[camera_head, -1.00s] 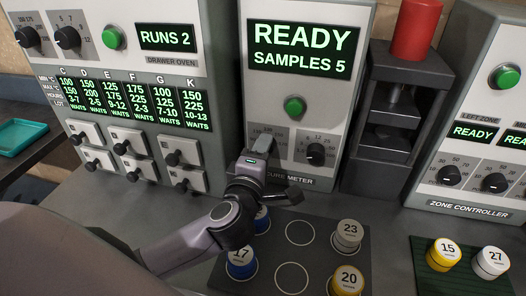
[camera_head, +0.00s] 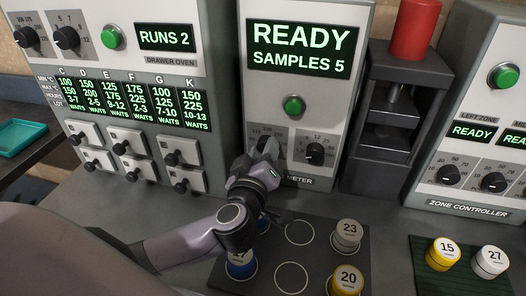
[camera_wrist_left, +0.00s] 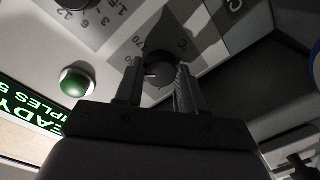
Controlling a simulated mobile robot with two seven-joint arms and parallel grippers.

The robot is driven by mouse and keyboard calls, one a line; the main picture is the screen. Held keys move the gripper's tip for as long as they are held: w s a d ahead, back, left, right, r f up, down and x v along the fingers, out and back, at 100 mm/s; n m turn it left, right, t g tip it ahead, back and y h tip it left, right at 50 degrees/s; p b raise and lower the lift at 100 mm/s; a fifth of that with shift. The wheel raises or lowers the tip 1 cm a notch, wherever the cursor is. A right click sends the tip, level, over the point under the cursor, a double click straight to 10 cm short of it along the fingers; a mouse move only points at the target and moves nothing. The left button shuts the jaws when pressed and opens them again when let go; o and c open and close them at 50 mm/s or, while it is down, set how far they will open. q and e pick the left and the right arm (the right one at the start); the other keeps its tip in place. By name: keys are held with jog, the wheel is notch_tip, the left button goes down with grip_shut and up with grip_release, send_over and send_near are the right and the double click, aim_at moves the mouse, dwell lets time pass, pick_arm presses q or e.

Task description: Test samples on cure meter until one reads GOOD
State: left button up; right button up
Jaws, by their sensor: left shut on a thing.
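The cure meter (camera_head: 335,88) stands at the back middle. Its screen (camera_head: 301,48) shows READY and SAMPLES 5. It has a green button (camera_head: 293,106), a right dial (camera_head: 315,154) and a left dial (camera_wrist_left: 158,72). My left gripper (camera_head: 264,150) is at the left dial, which it partly hides in the head view. In the left wrist view its fingers are shut on this dial. On a dark sample mat (camera_head: 318,262) stand white sample 23 (camera_head: 347,232), yellow sample 20 (camera_head: 347,279) and blue sample 17 (camera_head: 240,266). Another blue sample is mostly hidden by my arm.
A drawer oven (camera_head: 222,70) with several small drawers stands left. A black press with a red cylinder (camera_head: 413,30) and a zone controller (camera_head: 470,120) stand right. Yellow sample 15 (camera_head: 443,253) and white sample 27 (camera_head: 490,262) sit on a green mat. A teal tray (camera_head: 20,138) lies far left.

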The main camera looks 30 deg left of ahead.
pick_arm(q)
jog(key=shift+f+m, duration=0.1)
jog(key=shift+m, duration=0.5)
jog(key=o, duration=1)
jog(key=shift+o, duration=0.2)
jog(key=shift+v, duration=3.6)
